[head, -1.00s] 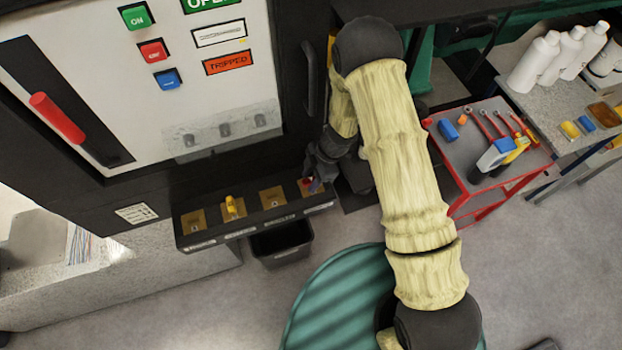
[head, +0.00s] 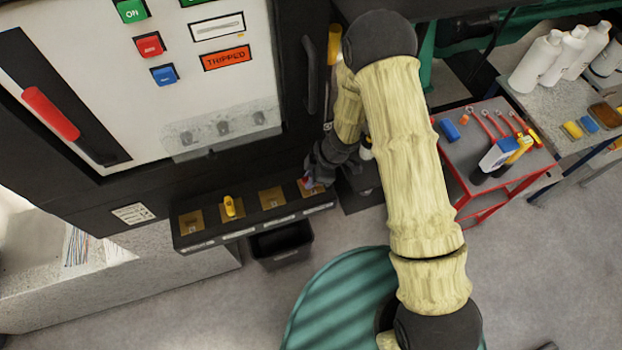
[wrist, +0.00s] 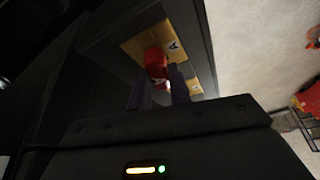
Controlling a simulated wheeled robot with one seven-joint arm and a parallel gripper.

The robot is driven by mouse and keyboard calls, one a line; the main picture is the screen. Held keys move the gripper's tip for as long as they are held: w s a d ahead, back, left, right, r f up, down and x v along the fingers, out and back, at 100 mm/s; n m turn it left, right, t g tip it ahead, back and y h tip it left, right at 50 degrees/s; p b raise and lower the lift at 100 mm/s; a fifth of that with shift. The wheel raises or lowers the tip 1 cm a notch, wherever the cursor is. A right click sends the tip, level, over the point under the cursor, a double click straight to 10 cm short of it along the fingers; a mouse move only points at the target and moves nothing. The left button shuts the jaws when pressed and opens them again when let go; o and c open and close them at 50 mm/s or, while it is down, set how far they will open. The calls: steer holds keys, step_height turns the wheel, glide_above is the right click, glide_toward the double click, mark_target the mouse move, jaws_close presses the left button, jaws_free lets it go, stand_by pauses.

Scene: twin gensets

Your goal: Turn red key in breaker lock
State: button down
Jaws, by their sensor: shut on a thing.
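The red key (head: 306,183) sits at the rightmost brass lock plate on the dark ledge (head: 232,240) below the breaker cabinet. It also shows in the wrist view (wrist: 156,62), between the fingertips and over a brass plate. My gripper (head: 312,180) reaches it from the right side; in the wrist view its two fingers (wrist: 160,88) are shut on the red key. How far the key sits in its lock is hidden by the fingers. A yellow key (head: 231,207) stands in another lock plate to the left.
The cabinet front (head: 140,75) rises behind the ledge, with a red lever (head: 50,113) and a dark door handle (head: 311,75). A dark bin (head: 280,243) stands below the ledge. A red tool cart (head: 480,150) is to the right.

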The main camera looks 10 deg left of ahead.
steer(key=m+t+b, duration=0.1)
steer(key=m+b, duration=0.2)
steer(key=b, duration=0.1)
steer(key=shift+f+m, duration=0.15)
steer(key=shift+m, duration=0.25)
steer(key=m+t+b, duration=0.2)
steer(key=m+b, duration=0.2)
steer(key=b, duration=0.1)
steer(key=m+t+h+b, duration=0.1)
steer(key=m+b, duration=0.2)
steer(key=b, duration=0.2)
steer(key=shift+m, duration=0.4)
steer(key=m+t+h+b, duration=0.1)
steer(key=m+b, duration=0.2)
steer(key=b, duration=0.2)
steer(key=shift+m, duration=0.4)
steer(key=c, duration=1.2)
jaws_free()
steer(key=shift+r, duration=0.25)
